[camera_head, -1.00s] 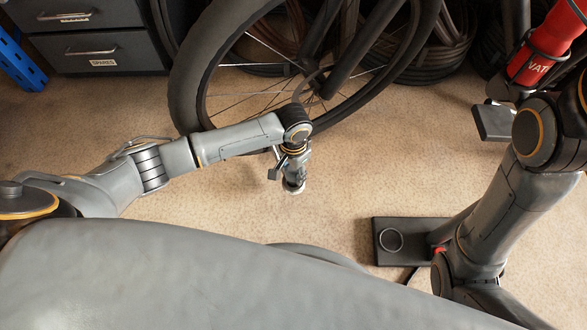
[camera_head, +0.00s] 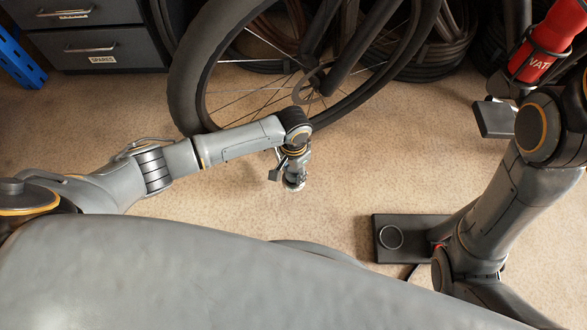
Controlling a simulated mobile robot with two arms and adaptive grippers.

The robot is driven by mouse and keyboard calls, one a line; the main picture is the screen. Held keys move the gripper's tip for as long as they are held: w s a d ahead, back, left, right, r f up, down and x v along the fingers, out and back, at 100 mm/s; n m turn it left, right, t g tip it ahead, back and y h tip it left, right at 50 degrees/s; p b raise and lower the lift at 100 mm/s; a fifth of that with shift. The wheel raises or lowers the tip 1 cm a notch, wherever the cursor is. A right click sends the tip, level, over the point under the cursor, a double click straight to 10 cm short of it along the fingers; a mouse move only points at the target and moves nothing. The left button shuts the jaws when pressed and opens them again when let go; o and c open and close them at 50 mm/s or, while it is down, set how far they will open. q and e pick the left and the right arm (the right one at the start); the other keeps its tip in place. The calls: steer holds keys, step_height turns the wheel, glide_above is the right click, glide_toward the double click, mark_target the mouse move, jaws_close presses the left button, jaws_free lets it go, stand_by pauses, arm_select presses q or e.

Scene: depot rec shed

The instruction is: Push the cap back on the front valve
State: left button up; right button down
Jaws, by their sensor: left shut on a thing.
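The front wheel (camera_head: 187,83) of a bicycle stands at the top middle, its dark tyre curving down behind my left arm. I cannot make out the valve on its rim. My left gripper (camera_head: 293,183) points down, just below and in front of the tyre in the picture. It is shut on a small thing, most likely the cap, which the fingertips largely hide. I cannot see it touching the wheel. My right arm crosses the right side of the view, but its gripper is not in view.
A red bottle (camera_head: 540,50) sits in a cage at the top right, above a black pedal (camera_head: 494,118). A black flat block (camera_head: 410,222) with a ring on it lies on the floor, partly behind my right arm. Drawers (camera_head: 100,45) stand at the top left. The middle floor is clear.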

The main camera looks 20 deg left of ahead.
arm_select(q)
steer(key=shift+f, duration=0.35)
steer(key=o, duration=1.2)
step_height(320, 180, up, 12)
steer(key=shift+r, duration=0.1)
